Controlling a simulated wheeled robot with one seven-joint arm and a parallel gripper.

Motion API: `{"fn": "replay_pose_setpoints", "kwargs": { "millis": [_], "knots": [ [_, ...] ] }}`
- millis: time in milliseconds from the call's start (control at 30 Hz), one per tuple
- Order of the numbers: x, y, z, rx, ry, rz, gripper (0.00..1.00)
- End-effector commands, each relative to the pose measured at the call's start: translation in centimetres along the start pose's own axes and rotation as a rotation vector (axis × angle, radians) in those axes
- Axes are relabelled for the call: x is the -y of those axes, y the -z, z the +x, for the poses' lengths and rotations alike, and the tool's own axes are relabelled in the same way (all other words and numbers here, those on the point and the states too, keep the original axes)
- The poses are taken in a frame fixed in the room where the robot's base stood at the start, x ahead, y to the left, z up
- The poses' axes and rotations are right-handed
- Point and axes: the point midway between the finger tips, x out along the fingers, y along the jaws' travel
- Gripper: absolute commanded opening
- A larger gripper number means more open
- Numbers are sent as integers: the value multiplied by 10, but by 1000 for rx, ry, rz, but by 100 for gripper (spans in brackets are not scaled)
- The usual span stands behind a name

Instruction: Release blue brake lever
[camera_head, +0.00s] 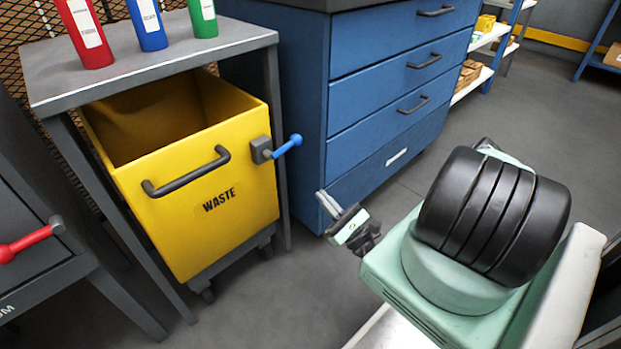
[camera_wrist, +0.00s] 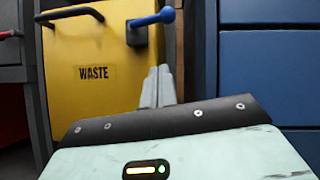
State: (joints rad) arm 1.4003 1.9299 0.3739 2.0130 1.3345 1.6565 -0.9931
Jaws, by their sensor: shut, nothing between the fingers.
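The blue brake lever (camera_head: 287,146) sticks out from a dark grey mount (camera_head: 261,149) near the upper right corner of the yellow waste bin. It points right and slightly up in the head view. In the wrist view the blue lever (camera_wrist: 153,18) slants up to the right near the top edge. My gripper (camera_head: 324,199) is shut and empty, below and to the right of the lever and apart from it. In the wrist view my gripper's closed fingers (camera_wrist: 158,78) point toward the bin, below the lever.
The yellow waste bin (camera_head: 203,200) stands under a grey table (camera_head: 140,62) holding red, blue and green cylinders. A blue drawer cabinet (camera_head: 390,105) is close on the right. A red lever (camera_head: 27,242) shows at far left. Open floor (camera_head: 270,310) lies in front.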

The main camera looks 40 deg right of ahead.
Motion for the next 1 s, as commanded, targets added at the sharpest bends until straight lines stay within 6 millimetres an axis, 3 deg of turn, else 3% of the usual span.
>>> {"fn": "replay_pose_setpoints", "kwargs": {
  "millis": [500,700,1000],
  "knots": [
    [-2,0,96,4,-4,2,0],
    [-1,-21,114,1,-3,1,0],
    [-1,-29,121,0,-2,1,0]
  ]
}}
